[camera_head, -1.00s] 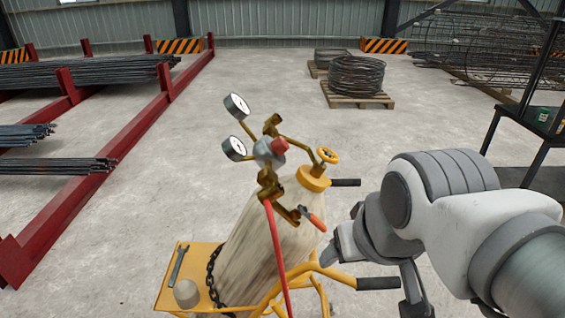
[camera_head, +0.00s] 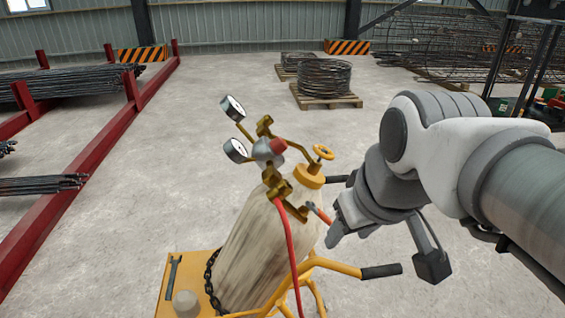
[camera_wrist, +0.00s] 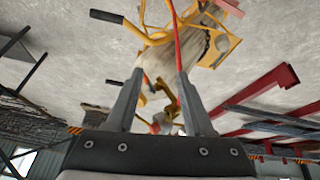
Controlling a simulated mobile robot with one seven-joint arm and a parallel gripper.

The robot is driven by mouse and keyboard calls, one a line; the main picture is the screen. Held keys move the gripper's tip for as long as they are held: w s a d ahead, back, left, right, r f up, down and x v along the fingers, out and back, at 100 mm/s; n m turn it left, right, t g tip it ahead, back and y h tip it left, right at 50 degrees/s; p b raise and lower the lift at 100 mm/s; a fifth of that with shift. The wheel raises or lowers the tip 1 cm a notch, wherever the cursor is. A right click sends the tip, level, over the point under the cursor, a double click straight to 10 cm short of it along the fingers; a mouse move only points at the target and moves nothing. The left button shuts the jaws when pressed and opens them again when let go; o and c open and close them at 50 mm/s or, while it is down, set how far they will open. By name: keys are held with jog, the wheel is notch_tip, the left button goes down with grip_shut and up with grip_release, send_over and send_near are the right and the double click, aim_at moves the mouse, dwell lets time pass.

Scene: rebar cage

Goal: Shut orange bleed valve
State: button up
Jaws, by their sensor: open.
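The bleed valve's small orange lever (camera_head: 320,214) sits on the brass fitting (camera_head: 284,192) at the lower right of the regulator (camera_head: 266,150), on top of a worn gas cylinder (camera_head: 250,245). The lever slants down to the right. My gripper (camera_head: 336,232) is open and just right of the lever in the head view, its fingers partly overlapped by the wrist. Contact cannot be told. In the wrist view, my two fingers (camera_wrist: 160,74) are spread apart, with the cylinder and brass parts (camera_wrist: 180,108) seen between and beyond them. The lever is hard to make out there.
A red hose (camera_head: 290,255) runs down the cylinder. The cart's yellow frame (camera_head: 335,266) and black handle grips (camera_head: 381,271) lie below and beside my gripper. Two gauges (camera_head: 235,150) and a yellow handwheel (camera_head: 323,152) stand close by.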

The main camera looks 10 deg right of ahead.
jog(key=w+d+r+n+g+y+b, duration=0.1)
jog(key=w+r+n, duration=0.1)
jog(key=w+n, duration=0.15)
jog(key=w+r+n+g+b, duration=0.1)
jog(key=w+r+n, duration=0.1)
jog(key=w, duration=0.3)
jog(key=n+g+y+b, duration=0.3)
jog(key=n+y, duration=0.1)
jog(key=n, duration=0.7)
send_near(320, 212)
jog(key=b+x, duration=0.1)
jog(key=x, duration=0.9)
jog(key=shift+f, duration=0.15)
jog(key=shift+h, duration=0.3)
grip_shut()
